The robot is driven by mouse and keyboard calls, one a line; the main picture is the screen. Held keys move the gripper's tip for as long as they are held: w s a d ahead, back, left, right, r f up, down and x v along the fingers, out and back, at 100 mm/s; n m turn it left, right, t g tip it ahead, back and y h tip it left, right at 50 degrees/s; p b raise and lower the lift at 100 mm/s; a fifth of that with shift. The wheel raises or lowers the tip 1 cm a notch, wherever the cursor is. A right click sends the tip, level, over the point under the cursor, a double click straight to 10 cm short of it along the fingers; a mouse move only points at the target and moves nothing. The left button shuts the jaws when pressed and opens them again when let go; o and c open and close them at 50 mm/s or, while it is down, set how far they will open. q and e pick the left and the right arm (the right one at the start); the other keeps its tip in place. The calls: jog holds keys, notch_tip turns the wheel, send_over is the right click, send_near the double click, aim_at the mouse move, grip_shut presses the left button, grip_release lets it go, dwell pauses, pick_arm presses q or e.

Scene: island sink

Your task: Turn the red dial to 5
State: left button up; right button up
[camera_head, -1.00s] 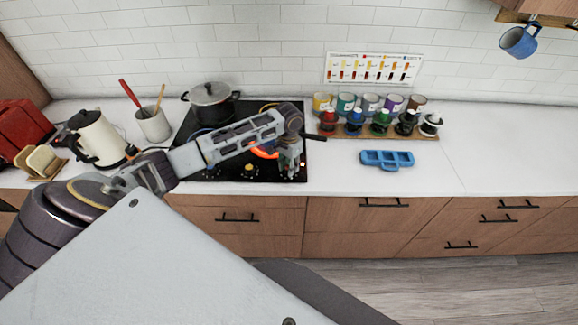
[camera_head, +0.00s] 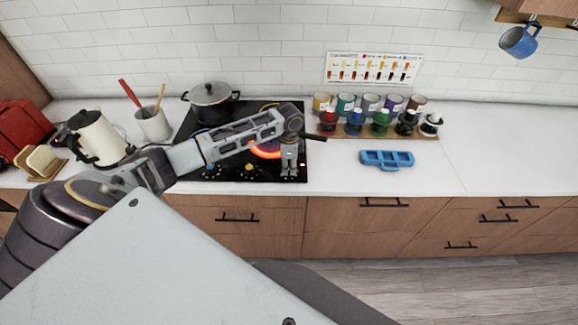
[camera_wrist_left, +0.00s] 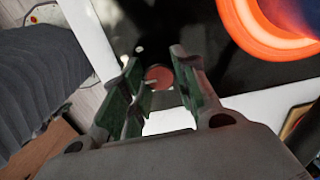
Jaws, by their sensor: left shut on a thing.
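The red dial (camera_wrist_left: 158,77) is on the front part of the black cooktop (camera_head: 215,172). In the left wrist view it sits between the two fingers of my left gripper (camera_wrist_left: 158,85), which is shut on it. In the head view my left gripper (camera_head: 289,173) points down at the cooktop's front right corner and hides the dial. The dial's numbers and pointer cannot be read. My right gripper is in neither view.
A burner (camera_head: 265,152) glows orange beside the gripper, and a yellow dial (camera_head: 249,167) lies to its left. A lidded pot (camera_head: 211,104) stands at the back left of the cooktop. A blue tray (camera_head: 387,160) lies right of it; counter space further right is clear.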

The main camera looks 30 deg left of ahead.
aim_at(289, 168)
pick_arm(q)
jog(key=shift+w+r+m, duration=0.1)
jog(key=shift+r+m, duration=0.05)
jog(key=shift+m, duration=1.95)
jog(key=o, duration=1)
jog(key=shift+o, duration=0.2)
notch_tip(289, 168, up, 12)
jog(key=shift+f, duration=0.2)
